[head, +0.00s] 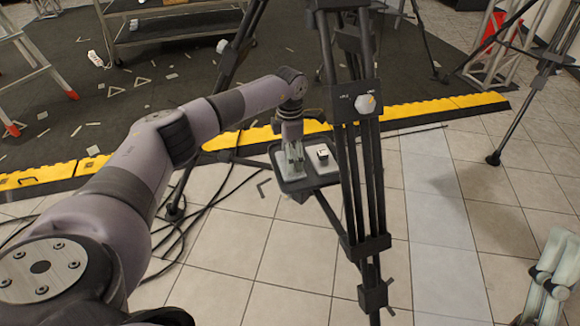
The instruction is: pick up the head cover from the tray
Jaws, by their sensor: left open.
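A black tripod (365,205) rises directly right of the tray, its legs spreading around it. Black cables (190,222) lie on the tiles at left. A yellow-black cable ramp (415,110) crosses behind. A metal cart (170,25) stands at the back left. Open tiled floor lies in front.

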